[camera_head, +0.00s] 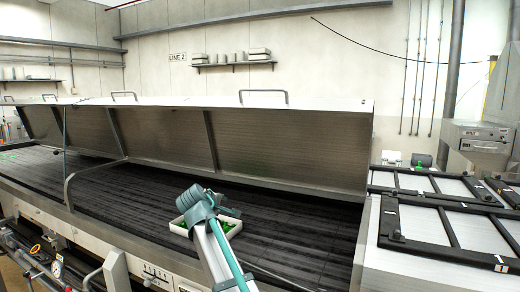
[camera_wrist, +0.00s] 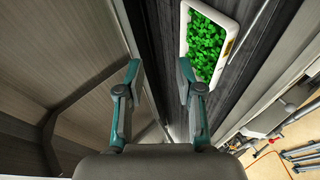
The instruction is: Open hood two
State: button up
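A long metal hood (camera_head: 270,150) stands raised along the back of the dryer, with its inner face showing. It has top handles, one of them a bar handle (camera_head: 263,92). Its left part (camera_head: 85,127) is also tilted up. I cannot tell which section is hood two. My gripper (camera_wrist: 158,70) is open and empty, with its two fingers apart. In the head view my gripper (camera_head: 197,203) is over the dark belt, by the white tray (camera_head: 233,232). In the wrist view the hood's inner panel (camera_wrist: 60,55) is on the left, not visibly touched.
The white tray (camera_wrist: 184,40) holds many green pieces (camera_wrist: 205,45) and lies on the dark belt (camera_head: 290,225). A bent metal tube (camera_head: 68,185) rises at the belt's left front. Black-framed panels (camera_head: 445,225) stand at right. Pipes and gauges (camera_head: 55,262) line the front left.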

jog(key=w+d+r+t+h+b, duration=0.1)
jog(key=d+r+t+h+b, duration=0.2)
jog(key=r, duration=1.8)
jog(key=t+h, duration=0.2)
send_near(258, 90)
jog(key=w, duration=0.1)
jog(key=shift+m, duration=0.3)
jog(key=p+x, duration=0.3)
jog(key=x, duration=0.6)
jog(key=shift+w+d+r, duration=0.1)
jog(key=shift+w+d, duration=0.15)
jog(key=shift+d, duration=0.05)
grip_shut()
